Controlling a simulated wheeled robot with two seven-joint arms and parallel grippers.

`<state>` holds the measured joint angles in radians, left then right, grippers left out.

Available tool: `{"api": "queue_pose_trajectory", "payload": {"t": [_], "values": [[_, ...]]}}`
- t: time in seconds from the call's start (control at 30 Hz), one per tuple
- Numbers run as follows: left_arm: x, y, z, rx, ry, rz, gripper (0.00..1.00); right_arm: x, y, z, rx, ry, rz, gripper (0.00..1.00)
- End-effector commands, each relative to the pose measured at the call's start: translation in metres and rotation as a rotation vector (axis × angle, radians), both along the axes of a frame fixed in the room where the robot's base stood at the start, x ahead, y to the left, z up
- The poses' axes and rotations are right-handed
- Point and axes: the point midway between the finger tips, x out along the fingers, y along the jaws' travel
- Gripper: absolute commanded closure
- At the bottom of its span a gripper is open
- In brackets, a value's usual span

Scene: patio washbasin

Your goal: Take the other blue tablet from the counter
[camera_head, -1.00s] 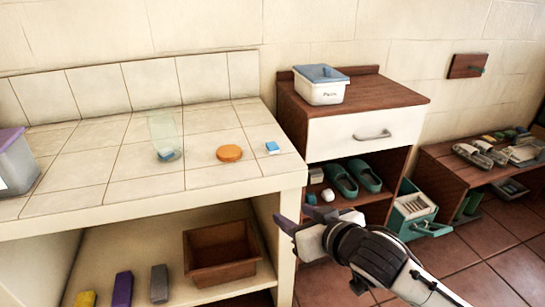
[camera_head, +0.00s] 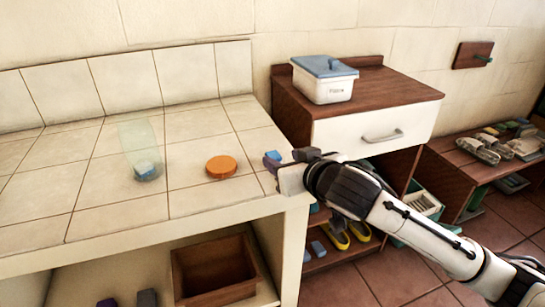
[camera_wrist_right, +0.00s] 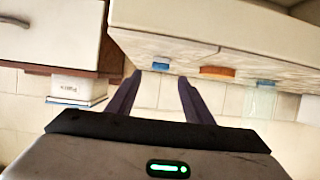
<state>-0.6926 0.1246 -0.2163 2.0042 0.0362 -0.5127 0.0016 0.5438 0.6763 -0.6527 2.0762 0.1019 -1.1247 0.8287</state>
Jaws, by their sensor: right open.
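A small blue tablet (camera_wrist_right: 161,66) lies near the counter's front right corner. The upside-down right wrist view shows it between and beyond my open right gripper's fingertips (camera_wrist_right: 160,80), with nothing held. In the head view, my right gripper (camera_head: 287,162) is at the counter's right edge; the blue patch there is partly covered, and I cannot clearly separate tablet from finger. Another blue tablet (camera_head: 145,168) is in a clear glass (camera_head: 139,143) on the tiled counter (camera_head: 120,205). It also shows in the right wrist view (camera_wrist_right: 266,82). My left gripper is not in view.
An orange disc (camera_head: 221,167) lies left of my right gripper. A brown tray (camera_head: 213,269) stands on the shelf below the counter. A wooden cabinet (camera_head: 365,90) with a white drawer and a lidded white box (camera_head: 325,83) stands close right. The counter's front is clear.

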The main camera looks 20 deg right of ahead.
Motion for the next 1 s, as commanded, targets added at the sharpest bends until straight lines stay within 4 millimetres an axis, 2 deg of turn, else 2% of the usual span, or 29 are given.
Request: {"api": "queue_pose_trajectory", "payload": {"t": [0.17,0.43,0.73,0.77,1.0], "values": [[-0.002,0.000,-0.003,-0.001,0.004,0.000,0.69,0.013,0.001,-0.005,-0.001,-0.001,-0.001,0.53],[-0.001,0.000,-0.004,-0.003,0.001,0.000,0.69,0.047,0.004,-0.021,0.000,0.000,0.000,0.53],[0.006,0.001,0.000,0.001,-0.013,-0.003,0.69,0.052,0.005,-0.023,0.000,-0.001,0.001,0.53],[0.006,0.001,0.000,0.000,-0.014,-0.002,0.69,0.052,0.005,-0.023,0.000,0.000,0.001,0.55],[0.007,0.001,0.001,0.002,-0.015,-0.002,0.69,0.052,0.004,-0.023,-0.001,0.000,0.001,0.95]]}}
